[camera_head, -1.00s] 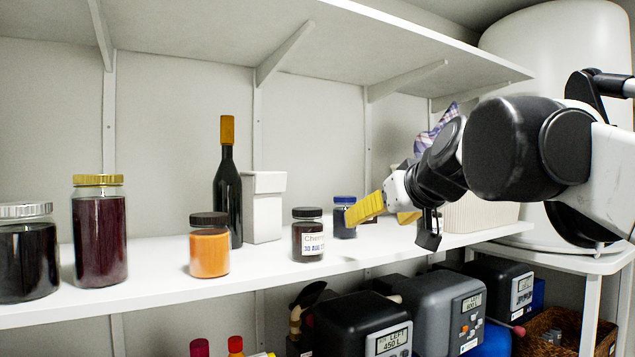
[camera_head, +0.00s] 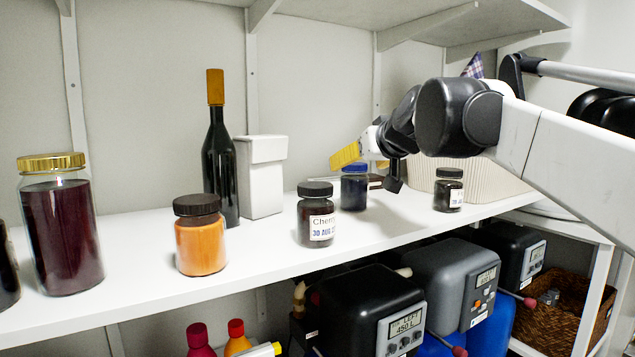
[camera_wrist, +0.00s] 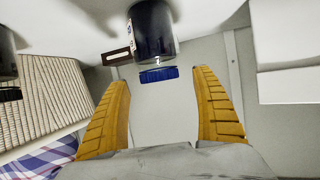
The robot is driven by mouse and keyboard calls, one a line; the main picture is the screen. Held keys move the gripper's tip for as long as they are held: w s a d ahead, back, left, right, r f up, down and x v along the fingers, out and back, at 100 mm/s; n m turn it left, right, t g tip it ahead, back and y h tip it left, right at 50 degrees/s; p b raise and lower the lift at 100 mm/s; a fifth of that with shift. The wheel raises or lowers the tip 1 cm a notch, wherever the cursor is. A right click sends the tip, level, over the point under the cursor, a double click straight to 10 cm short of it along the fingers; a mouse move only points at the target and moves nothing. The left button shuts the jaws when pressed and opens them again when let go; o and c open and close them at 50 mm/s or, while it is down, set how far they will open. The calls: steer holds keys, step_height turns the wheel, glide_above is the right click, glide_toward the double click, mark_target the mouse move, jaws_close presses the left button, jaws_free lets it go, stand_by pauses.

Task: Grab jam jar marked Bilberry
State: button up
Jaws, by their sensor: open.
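No label reading Bilberry is legible. A dark jar with a blue lid (camera_head: 354,188) stands upright on the white shelf, its label not visible in the head view. In the wrist view this blue-lidded jar (camera_wrist: 152,35) appears upside down, beyond the fingertips and roughly centred between them, with a sliver of label at its left edge. My gripper (camera_head: 358,157) is open and empty, its yellow fingers near the jar's lid; the open fingers also show in the wrist view (camera_wrist: 160,88). A small dark-lidded jar (camera_head: 448,190) with an unreadable label stands further right.
A jar labelled "Cher…" (camera_head: 316,215) stands in front, left of the blue-lidded jar. An orange jar (camera_head: 201,243), a tall gold-lidded jar (camera_head: 62,235), a bottle (camera_head: 220,175) and a white container (camera_head: 262,180) stand left. A ribbed basket (camera_head: 495,182) stands behind right.

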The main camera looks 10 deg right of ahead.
mark_target(357, 164)
steer(key=x, duration=0.3)
steer(key=shift+w+f, duration=0.1)
steer(key=shift+w, duration=0.25)
steer(key=shift+s, duration=0.45)
steer(key=c, duration=1.5)
